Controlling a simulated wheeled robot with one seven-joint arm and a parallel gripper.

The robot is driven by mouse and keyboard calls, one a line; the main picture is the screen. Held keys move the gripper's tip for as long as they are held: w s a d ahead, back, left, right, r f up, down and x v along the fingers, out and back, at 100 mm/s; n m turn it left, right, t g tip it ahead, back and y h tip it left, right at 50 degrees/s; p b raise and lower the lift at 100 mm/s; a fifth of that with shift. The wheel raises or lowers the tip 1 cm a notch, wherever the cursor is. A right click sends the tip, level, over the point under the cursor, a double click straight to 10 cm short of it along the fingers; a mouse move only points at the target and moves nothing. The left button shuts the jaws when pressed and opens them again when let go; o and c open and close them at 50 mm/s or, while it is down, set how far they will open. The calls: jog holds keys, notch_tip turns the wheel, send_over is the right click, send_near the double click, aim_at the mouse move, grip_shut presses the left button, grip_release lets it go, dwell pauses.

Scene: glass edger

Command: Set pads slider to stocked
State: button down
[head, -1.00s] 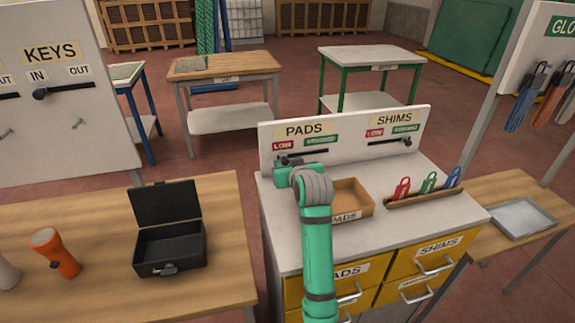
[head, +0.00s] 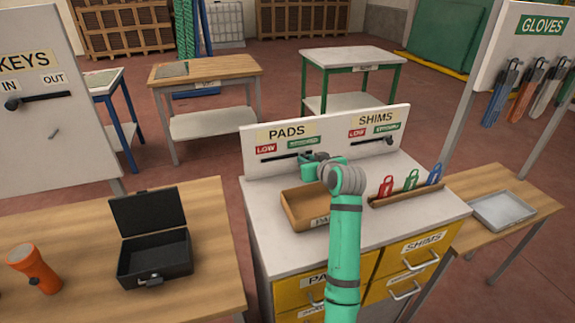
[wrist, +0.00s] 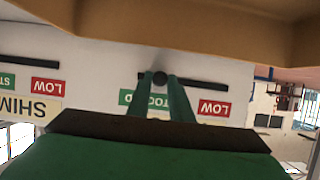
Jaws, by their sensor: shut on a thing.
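The pads slider is a dark knob (wrist: 160,78) on a horizontal black track (wrist: 205,85), under the PADS sign (head: 286,132) on a white upright panel. A red LOW label (head: 266,148) is above the track's left part and a green STOCKED label (head: 303,142) above its right part. My gripper (wrist: 160,86) is shut on the knob. The wrist view is upside down, and there the knob sits by the STOCKED label, close to that end of the track. In the head view my gripper (head: 314,157) and wrist hide the knob.
A tan pads bin (head: 291,209) stands on the counter below my wrist. The SHIMS slider (head: 388,139) is to the right on the same panel. Red, green and blue tags stand in a rack (head: 407,195). A black open case (head: 154,257) lies on the left table.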

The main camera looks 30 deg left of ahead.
jog(key=shift+w+d, duration=0.55)
jog(key=c, duration=1.6)
grip_release()
jog(key=v, duration=1)
jog(key=shift+s+d+r, duration=0.2)
jog(key=shift+s+d, duration=0.05)
